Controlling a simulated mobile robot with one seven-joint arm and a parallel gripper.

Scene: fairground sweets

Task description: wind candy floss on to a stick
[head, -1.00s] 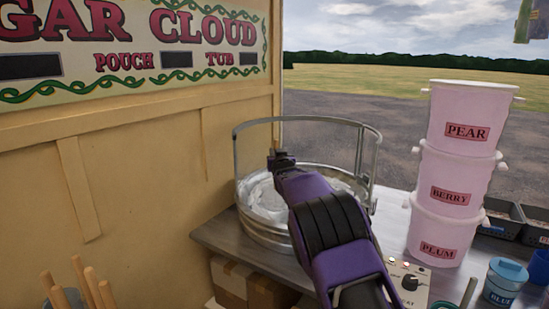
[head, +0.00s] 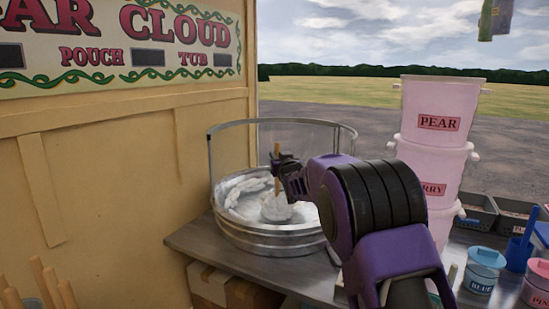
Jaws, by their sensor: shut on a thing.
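The metal floss bowl (head: 268,241) stands on the counter with a tall clear guard around its back. White floss (head: 240,188) lies inside it, mostly along the left. My gripper (head: 280,172) is over the bowl, shut on an upright wooden stick (head: 277,184). A whitish clump of floss (head: 277,209) surrounds the stick's lower end, inside the bowl. My purple arm reaches in from the right and hides the bowl's right side.
Stacked pink tubs (head: 437,122) stand right of my arm. Blue (head: 484,268) and pink (head: 537,287) lidded pots and dark trays (head: 474,213) are further right. Spare sticks (head: 45,283) stand at lower left. A yellow wall (head: 110,170) bounds the left.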

